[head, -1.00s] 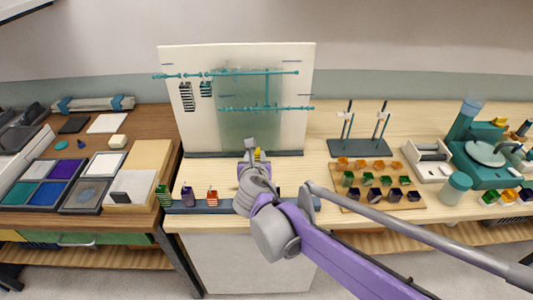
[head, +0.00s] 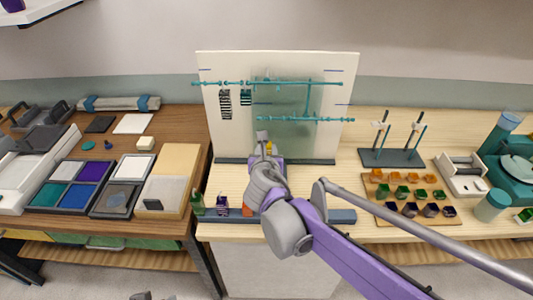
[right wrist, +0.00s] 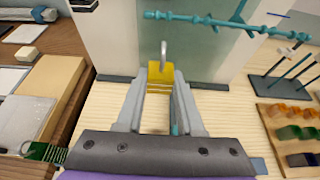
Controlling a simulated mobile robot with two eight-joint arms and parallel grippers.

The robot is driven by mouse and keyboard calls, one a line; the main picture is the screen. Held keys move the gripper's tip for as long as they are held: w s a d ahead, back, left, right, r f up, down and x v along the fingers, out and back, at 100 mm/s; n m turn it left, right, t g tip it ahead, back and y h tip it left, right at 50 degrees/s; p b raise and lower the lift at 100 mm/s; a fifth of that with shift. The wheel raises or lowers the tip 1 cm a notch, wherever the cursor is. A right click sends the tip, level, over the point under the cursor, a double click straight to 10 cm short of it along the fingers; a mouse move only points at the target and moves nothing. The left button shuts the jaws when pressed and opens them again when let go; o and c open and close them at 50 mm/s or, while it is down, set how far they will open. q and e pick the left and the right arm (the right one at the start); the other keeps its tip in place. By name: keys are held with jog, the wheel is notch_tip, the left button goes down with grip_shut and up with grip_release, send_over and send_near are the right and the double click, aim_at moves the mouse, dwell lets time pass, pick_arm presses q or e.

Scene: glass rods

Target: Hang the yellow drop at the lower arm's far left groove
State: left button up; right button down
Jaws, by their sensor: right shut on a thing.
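The yellow drop (right wrist: 160,76) with its pale hook upright is held between the fingertips of my right gripper (right wrist: 158,88), which is shut on it. In the head view the drop (head: 269,148) is a small yellow patch in front of the board, below the lower arm and near its left end. The lower arm (head: 305,119) is a teal glass rod with bumps, and nothing hangs on it. It shows in the right wrist view (right wrist: 215,24), beyond and above the drop. A small grey part at the bottom edge may be my left gripper (head: 140,296); its jaws are unclear.
The upper arm (head: 285,83) carries two dark striped drops (head: 225,104). A dark rail (head: 335,216) at the bench front holds green, purple and orange drops. A rod stand (head: 395,158) and a wooden board of coloured pieces (head: 378,206) are to the right.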

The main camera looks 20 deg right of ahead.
jog(key=shift+w+d+b, duration=0.1)
jog(key=shift+w+d, duration=0.35)
jog(key=shift+w, duration=1.2)
jog(key=shift+w+d+b, duration=0.15)
jog(key=shift+w+d, duration=0.35)
jog(key=shift+w, duration=1.2)
jog(key=shift+w+d+b, duration=0.1)
jog(key=shift+w+d, duration=0.35)
jog(key=shift+w, duration=1.2)
jog(key=shift+f, duration=0.15)
jog(key=shift+f+b, duration=0.35)
jog(key=shift+f, duration=0.1)
jog(key=shift+c, duration=2.3)
grip_release()
jog(key=shift+s, duration=0.15)
